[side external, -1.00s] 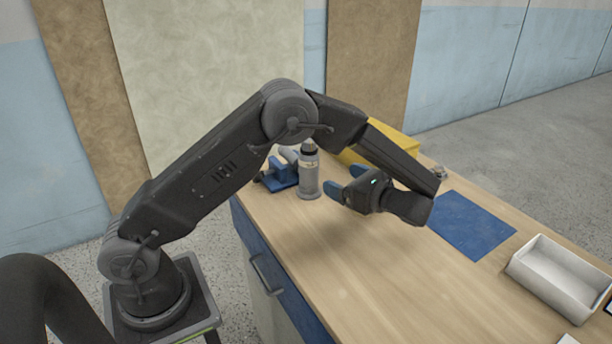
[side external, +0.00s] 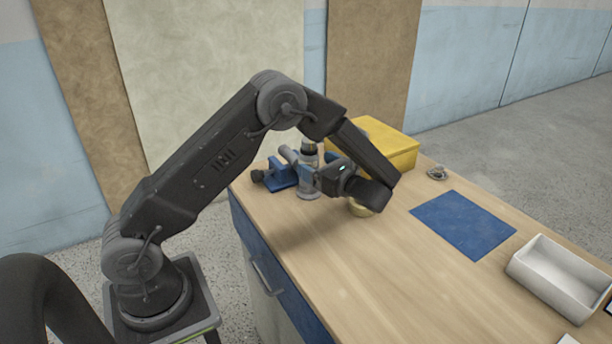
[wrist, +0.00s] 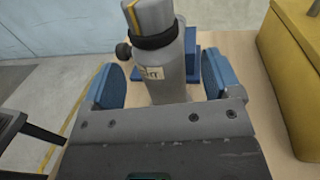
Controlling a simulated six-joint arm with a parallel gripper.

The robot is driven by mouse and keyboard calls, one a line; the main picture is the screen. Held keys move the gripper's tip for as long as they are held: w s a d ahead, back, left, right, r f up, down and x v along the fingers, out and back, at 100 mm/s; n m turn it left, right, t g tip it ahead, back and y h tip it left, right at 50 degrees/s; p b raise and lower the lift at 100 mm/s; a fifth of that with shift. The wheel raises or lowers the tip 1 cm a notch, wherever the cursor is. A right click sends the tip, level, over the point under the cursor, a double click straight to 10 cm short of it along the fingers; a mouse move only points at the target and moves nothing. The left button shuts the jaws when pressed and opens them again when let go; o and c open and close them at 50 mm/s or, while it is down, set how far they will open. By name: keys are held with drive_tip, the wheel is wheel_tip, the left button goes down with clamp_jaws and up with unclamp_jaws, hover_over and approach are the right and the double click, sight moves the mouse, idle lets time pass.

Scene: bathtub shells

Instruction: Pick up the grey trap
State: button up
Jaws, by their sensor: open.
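The grey trap (side external: 309,190) stands upright near the far left end of the bench, a grey cylinder with a black collar and a pale label. In the wrist view the trap (wrist: 165,74) rises between the two blue-padded fingers of my gripper (wrist: 162,82). A gap shows on its left; the right finger is closer to it. In the side view my gripper (side external: 311,171) is open, level with the trap's body and partly hiding it. I cannot tell whether either finger touches it.
A blue vice-like tool (side external: 277,176) sits just left of the trap. A yellow box (side external: 388,146) is behind my wrist, and a yellowish round thing (side external: 360,209) is partly hidden below it. A blue mat (side external: 463,222) and white tray (side external: 560,277) lie right. The front bench is clear.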

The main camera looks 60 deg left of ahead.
drive_tip(key=a, duration=0.3)
drive_tip(key=shift+s+a+r, duration=0.2)
drive_tip(key=shift+s+a, duration=0.05)
drive_tip(key=shift+s, duration=0.15)
drive_tip(key=c, duration=1.4)
